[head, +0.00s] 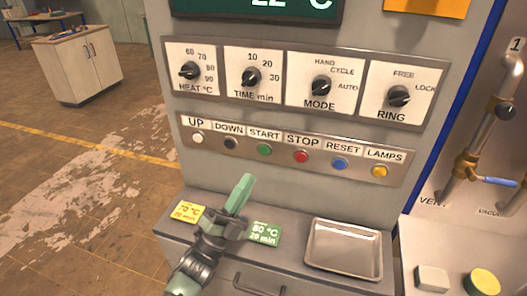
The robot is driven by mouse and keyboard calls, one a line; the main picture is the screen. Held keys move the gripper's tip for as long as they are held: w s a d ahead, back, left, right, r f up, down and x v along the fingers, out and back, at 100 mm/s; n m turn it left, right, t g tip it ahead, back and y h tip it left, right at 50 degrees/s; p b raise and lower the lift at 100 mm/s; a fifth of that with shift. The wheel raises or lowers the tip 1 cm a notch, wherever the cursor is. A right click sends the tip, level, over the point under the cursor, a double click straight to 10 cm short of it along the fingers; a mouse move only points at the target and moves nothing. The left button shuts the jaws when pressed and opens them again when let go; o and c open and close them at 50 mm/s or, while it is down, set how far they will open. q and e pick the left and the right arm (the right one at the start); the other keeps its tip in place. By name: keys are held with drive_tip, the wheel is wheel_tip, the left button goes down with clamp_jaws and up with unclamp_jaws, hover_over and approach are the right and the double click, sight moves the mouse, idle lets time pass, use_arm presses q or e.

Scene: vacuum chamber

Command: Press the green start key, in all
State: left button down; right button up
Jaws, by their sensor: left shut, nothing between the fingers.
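The green start key (264,150) is a round button under the START label, third from the left in the row on the grey control panel. My left gripper (243,187) comes up from the bottom, its pale green fingers shut and empty. Its tips are below the START key in the picture and do not cover it. I see no contact between the tips and any key. My right gripper is not in view.
The white UP key (197,138), black DOWN key (231,143) and red STOP key (301,156) flank it. Four-dial row aside, a HEAT dial (189,71) sits above. A metal tray (344,249), yellow card (188,212) and green card (265,233) lie on the ledge.

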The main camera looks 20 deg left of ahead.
sight(264, 151)
use_arm(q)
drive_tip(key=w+b, duration=0.4)
drive_tip(key=w, duration=0.4)
drive_tip(key=shift+w+d, duration=0.15)
drive_tip(key=shift+w, duration=0.15)
idle(1.7)
drive_tip(key=shift+w+b, duration=0.45)
drive_tip(key=shift+b, duration=0.1)
drive_tip(key=shift+w+b, duration=0.35)
drive_tip(key=shift+w, duration=0.05)
idle(0.5)
drive_tip(key=shift+s, duration=0.1)
drive_tip(key=shift+s+p, duration=0.4)
drive_tip(key=shift+s, duration=0.4)
